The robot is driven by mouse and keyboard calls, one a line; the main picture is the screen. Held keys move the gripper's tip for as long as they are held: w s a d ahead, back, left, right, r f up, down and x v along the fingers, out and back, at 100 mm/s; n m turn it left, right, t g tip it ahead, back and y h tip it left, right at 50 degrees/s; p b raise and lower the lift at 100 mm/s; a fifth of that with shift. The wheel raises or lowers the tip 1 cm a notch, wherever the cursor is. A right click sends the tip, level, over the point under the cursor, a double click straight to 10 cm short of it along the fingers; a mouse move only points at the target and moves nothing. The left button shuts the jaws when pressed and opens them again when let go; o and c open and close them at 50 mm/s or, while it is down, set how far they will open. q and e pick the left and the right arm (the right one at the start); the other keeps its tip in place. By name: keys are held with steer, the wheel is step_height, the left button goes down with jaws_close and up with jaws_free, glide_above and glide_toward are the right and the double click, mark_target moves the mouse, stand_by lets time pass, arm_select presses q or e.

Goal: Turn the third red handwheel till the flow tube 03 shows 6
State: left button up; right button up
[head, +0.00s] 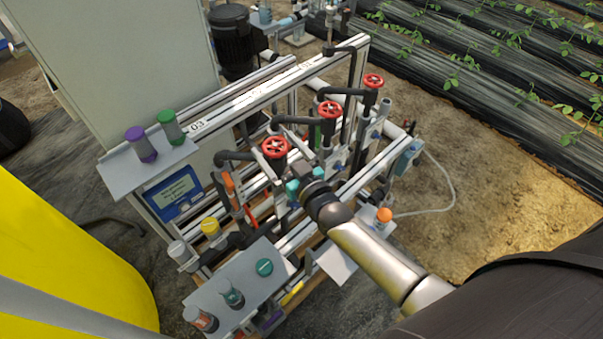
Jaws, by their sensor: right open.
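Three red handwheels stand in a row on the skid: the nearest (275,147), the middle one (330,109) and the farthest (373,81). The "03" label (197,125) is on the rail at the left end, nearest the first of these. My right gripper (284,167) is open, just below and beside the nearest handwheel. I cannot tell whether its fingers touch the wheel. An upright tube with orange parts (229,185) stands left of that wheel; its reading is too small to tell. My left gripper is not in view.
A shelf (118,177) with a purple and a green bottle is at the left, above a blue-framed display (177,196). A grey tray (252,270) with bottles is in front. Dark pipes and pale rails crowd the wheels. A yellow tank (60,265) stands at left.

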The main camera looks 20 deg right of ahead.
steer(key=s+d+p, duration=0.1)
steer(key=s+d, duration=0.1)
steer(key=s, duration=0.9)
steer(key=shift+s, duration=0.2)
stand_by(1.6)
steer(key=s+d+f+g+h+b, duration=0.1)
steer(key=s+f+g, duration=0.3)
steer(key=f, duration=0.8)
steer(key=s+f+g+h+b, duration=0.1)
steer(key=s+f+g, duration=0.3)
steer(key=f, duration=0.8)
steer(key=s+f+g, duration=0.3)
steer(key=s+f, duration=0.2)
steer(key=s, duration=0.3)
steer(key=s+f+g+b, duration=0.1)
steer(key=s+f+g, duration=0.2)
steer(key=s+f, duration=0.3)
steer(key=s+f+g+h, duration=0.1)
steer(key=s+f, duration=0.4)
steer(key=s, duration=0.6)
steer(key=shift+s+d+f+g, duration=0.15)
steer(key=shift+d+g, duration=0.3)
steer(key=shift+g, duration=0.45)
